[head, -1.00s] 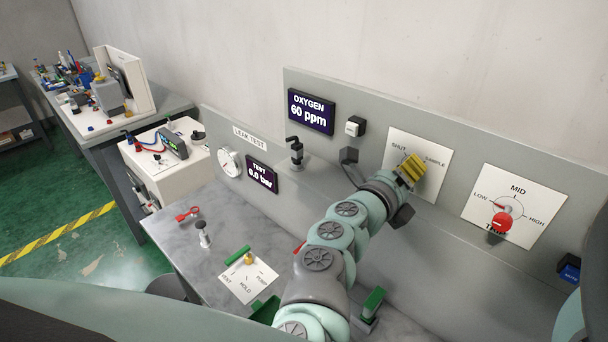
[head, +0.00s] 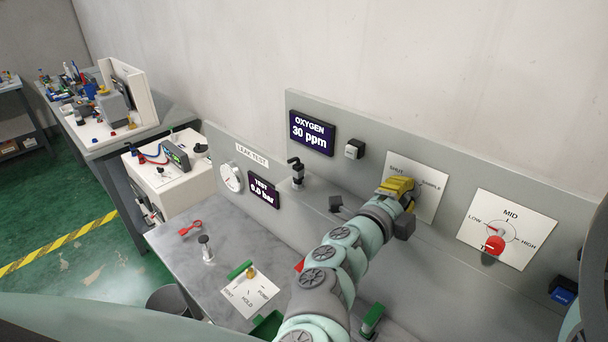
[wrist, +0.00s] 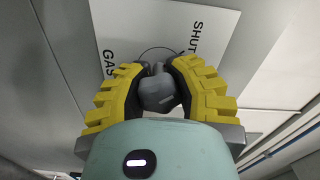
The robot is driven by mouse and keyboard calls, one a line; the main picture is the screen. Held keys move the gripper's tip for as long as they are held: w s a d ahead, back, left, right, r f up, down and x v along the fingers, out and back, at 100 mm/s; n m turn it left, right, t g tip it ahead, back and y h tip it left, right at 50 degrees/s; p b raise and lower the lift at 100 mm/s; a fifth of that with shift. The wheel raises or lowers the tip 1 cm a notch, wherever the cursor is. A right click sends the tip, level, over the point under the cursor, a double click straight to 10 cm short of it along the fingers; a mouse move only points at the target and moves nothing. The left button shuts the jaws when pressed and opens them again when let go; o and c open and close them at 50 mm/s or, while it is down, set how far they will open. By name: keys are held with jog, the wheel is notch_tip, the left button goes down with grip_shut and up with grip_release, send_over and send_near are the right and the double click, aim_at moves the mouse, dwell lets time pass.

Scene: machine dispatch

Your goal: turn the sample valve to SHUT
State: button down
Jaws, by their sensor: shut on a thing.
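The sample valve's white plate (head: 432,199) is on the upright grey panel, with SHUT at its upper left and SAMPLE at its right in the head view. My gripper (head: 398,188), with yellow ribbed fingers, is at the plate's left part and hides the valve handle there. In the wrist view my gripper (wrist: 157,74) is shut on the dark grey valve handle (wrist: 158,93), one finger on each side. The plate (wrist: 160,20) shows behind it, with SHUT to the right of the handle. The handle's exact pointing is hard to read.
An oxygen display (head: 312,133) reads 30 ppm. Right of the valve is a red knob (head: 495,244) on a LOW-MID-HIGH plate (head: 510,220). A black fitting (head: 296,172) stands on the ledge to the left. The bench (head: 185,262) below holds small fixtures.

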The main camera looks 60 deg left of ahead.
jog(key=shift+s+r+n, duration=0.1)
jog(key=shift+n, duration=0.4)
jog(key=c, duration=0.6)
grip_release()
jog(key=v, duration=1.2)
